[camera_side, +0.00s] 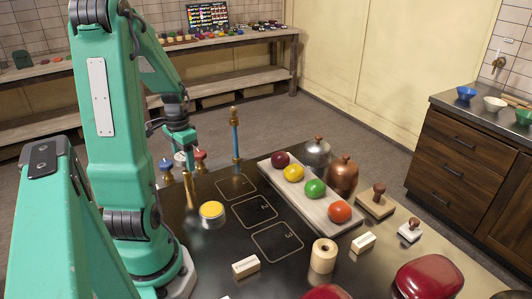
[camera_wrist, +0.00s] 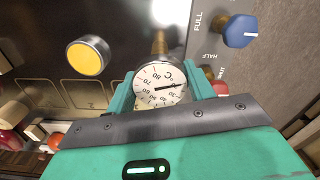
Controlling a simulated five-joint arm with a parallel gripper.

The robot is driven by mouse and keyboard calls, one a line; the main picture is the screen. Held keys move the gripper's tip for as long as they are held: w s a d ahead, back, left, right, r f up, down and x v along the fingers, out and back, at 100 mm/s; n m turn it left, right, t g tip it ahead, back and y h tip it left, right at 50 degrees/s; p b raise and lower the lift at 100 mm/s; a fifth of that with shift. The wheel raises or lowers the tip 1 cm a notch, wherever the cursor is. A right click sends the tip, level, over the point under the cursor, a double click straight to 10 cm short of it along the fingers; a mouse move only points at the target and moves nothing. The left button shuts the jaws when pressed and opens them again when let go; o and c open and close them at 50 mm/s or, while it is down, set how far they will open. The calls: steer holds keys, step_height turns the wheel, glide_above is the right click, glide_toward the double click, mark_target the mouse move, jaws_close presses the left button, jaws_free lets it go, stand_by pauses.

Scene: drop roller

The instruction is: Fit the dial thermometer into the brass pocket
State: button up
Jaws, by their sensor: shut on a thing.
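The dial thermometer has a round white face with black numbers; in the wrist view the dial (camera_wrist: 158,82) sits between the two green fingers of my gripper (camera_wrist: 160,92). In the side view my gripper (camera_side: 181,150) is shut on it, and only a pale edge of the dial (camera_side: 179,157) shows. The upright brass pocket (camera_side: 188,190) stands on the dark table just below my gripper. A brass piece, likely the pocket (camera_wrist: 160,42), shows beyond the dial in the wrist view. The thermometer's stem is hidden, so I cannot tell whether it is in the pocket.
A yellow-topped tin (camera_side: 211,211) stands close right of the pocket. Blue (camera_side: 166,164) and red (camera_side: 200,155) knobs are behind it, and a blue post (camera_side: 235,135) stands farther back. A board (camera_side: 325,205) with several coloured balls lies right of the numbered squares.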

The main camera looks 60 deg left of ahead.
steer(key=shift+f, duration=0.85)
steer(key=o, duration=1.1)
steer(key=shift+r, duration=3.9)
steer(key=shift+w+d+r, duration=0.2)
steer(key=shift+w+d, duration=0.15)
steer(key=shift+d, duration=0.05)
steer(key=w+d+r+m+t+y, duration=0.1)
steer(key=w+d+r, duration=0.2)
steer(key=d, duration=0.3)
steer(key=w+d+r+t, duration=0.1)
steer(key=w+d+r, duration=0.15)
steer(key=d, duration=0.35)
steer(key=d+r+t, duration=0.1)
steer(key=d, duration=0.4)
steer(key=d+r+m+t, duration=0.1)
steer(key=d, duration=0.4)
steer(key=d+r+m+t+h, duration=0.1)
steer(key=d, duration=0.4)
steer(key=shift+s+d+r+t, duration=0.15)
steer(key=shift+s+r+t, duration=0.15)
steer(key=shift+s+r, duration=0.1)
